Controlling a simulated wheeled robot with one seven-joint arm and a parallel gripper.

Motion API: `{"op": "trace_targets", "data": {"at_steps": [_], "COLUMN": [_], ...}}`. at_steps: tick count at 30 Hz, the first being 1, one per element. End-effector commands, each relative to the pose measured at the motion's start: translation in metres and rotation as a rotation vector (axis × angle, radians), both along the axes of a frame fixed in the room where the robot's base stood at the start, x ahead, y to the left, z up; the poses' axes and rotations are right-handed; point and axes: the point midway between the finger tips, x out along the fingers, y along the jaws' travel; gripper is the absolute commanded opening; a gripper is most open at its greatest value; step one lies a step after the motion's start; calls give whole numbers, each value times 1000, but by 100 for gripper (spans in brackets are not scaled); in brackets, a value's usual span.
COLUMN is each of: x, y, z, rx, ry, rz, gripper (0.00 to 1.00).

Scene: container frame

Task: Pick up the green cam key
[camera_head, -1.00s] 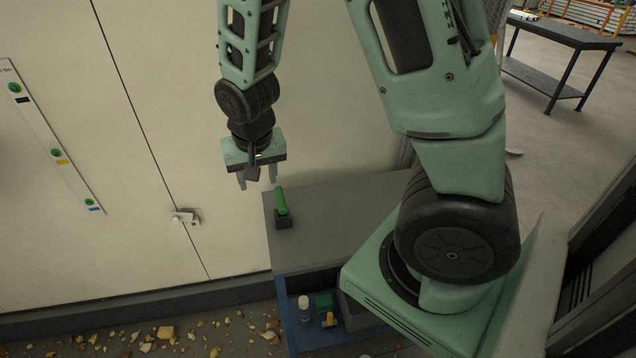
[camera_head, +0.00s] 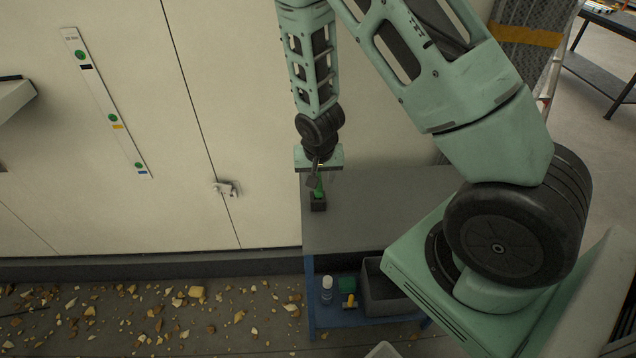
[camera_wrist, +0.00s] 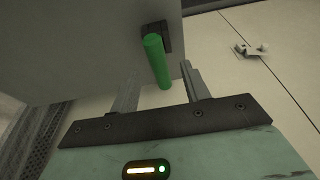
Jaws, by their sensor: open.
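The green cam key (camera_head: 319,186) stands upright in a small dark holder (camera_head: 318,203) near the left end of the grey bench top. My gripper (camera_head: 320,187) is right above it in the head view, and its body hides the key's upper part. In the wrist view the green cam key (camera_wrist: 156,62) points its end between the two spread fingers of my gripper (camera_wrist: 160,82). The key is nearer the right finger there. The fingers do not appear closed on it. The dark holder (camera_wrist: 165,36) shows at the key's far end.
The grey bench (camera_head: 375,230) has clear top space right of the key. Its lower shelf holds a white bottle (camera_head: 326,290), a green box (camera_head: 347,285) and a grey bin (camera_head: 385,290). A pale wall with a latch (camera_head: 227,188) stands behind. Rubble (camera_head: 180,300) litters the floor at left.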

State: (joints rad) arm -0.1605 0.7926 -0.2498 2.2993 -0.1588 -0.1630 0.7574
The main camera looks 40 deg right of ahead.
Motion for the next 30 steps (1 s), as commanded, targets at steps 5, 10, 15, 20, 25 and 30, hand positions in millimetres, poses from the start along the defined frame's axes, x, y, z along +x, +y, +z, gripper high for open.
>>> {"op": "trace_targets", "data": {"at_steps": [5,10,15,20,25,30], "x": [1,3,6,10,12,12], "y": [-1,-3,-7,-9,-10,-10], "z": [-8,-17,-36,-52,-59,-59], "rx": [0,-1,-1,-1,0,0], "ry": [1,3,4,3,0,0], "rz": [0,0,1,0,0,0], "gripper": [46,46,46,46,46,46]}}
